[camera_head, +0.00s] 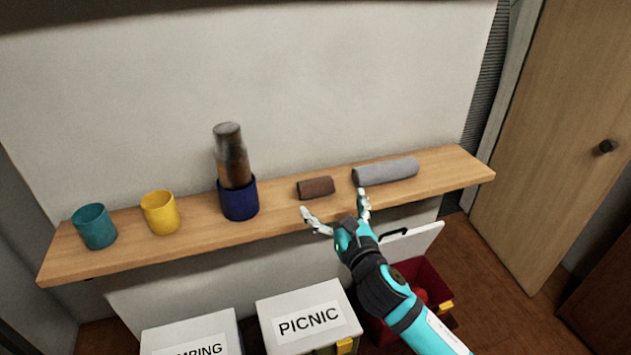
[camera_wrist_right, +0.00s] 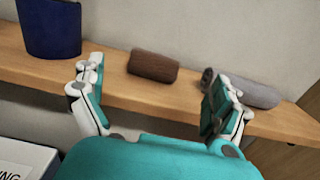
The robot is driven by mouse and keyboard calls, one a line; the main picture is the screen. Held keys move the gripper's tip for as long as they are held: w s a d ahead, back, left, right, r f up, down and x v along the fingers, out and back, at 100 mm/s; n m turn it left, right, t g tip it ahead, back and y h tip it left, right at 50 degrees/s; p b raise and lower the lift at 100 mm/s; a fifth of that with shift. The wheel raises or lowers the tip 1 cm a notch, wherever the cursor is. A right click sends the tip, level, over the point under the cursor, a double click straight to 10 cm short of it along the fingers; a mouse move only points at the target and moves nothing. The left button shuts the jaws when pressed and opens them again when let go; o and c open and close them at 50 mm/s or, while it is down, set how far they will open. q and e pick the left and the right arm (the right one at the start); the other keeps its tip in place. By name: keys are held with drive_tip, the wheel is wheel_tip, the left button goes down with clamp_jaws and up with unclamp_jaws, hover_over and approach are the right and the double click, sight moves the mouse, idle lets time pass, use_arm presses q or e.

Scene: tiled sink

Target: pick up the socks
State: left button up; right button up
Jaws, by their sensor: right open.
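A small brown roll (camera_head: 316,187), which looks like the rolled socks, lies on the wooden shelf (camera_head: 280,214). In the right wrist view the brown roll (camera_wrist_right: 153,66) lies beyond and between my two fingers, with nothing covering it. My right gripper (camera_head: 334,204) is open and empty at the shelf's front edge. Its fingers are spread wide, just in front of the brown roll and apart from it. The right gripper (camera_wrist_right: 154,72) also shows in the wrist view. My left gripper is not in view.
A longer grey roll (camera_head: 386,171) lies right of the brown one, close to my right finger. A blue cup (camera_head: 238,200) with a dark cylinder (camera_head: 231,155) above it, a yellow cup (camera_head: 160,213) and a teal cup (camera_head: 95,227) stand left. Below are a PICNIC box (camera_head: 305,310) and an open red box (camera_head: 432,272).

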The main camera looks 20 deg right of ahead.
sight(318, 185)
drive_tip(key=w, duration=0.2)
drive_tip(key=w+p, duration=0.1)
drive_tip(key=w, duration=0.2)
drive_tip(key=shift+w+a, duration=0.2)
drive_tip(key=shift+w, duration=0.1)
drive_tip(key=w, duration=0.1)
drive_tip(key=w+p, duration=0.1)
drive_tip(key=w, duration=0.3)
drive_tip(key=shift+a+f+p, duration=0.2)
drive_tip(key=shift+f+p, duration=0.1)
drive_tip(key=shift+p, duration=0.1)
drive_tip(key=shift+w+f, duration=0.1)
drive_tip(key=shift+w, duration=0.2)
drive_tip(key=shift+s, duration=0.1)
drive_tip(key=shift+c, duration=1.2)
drive_tip(key=c, duration=0.8)
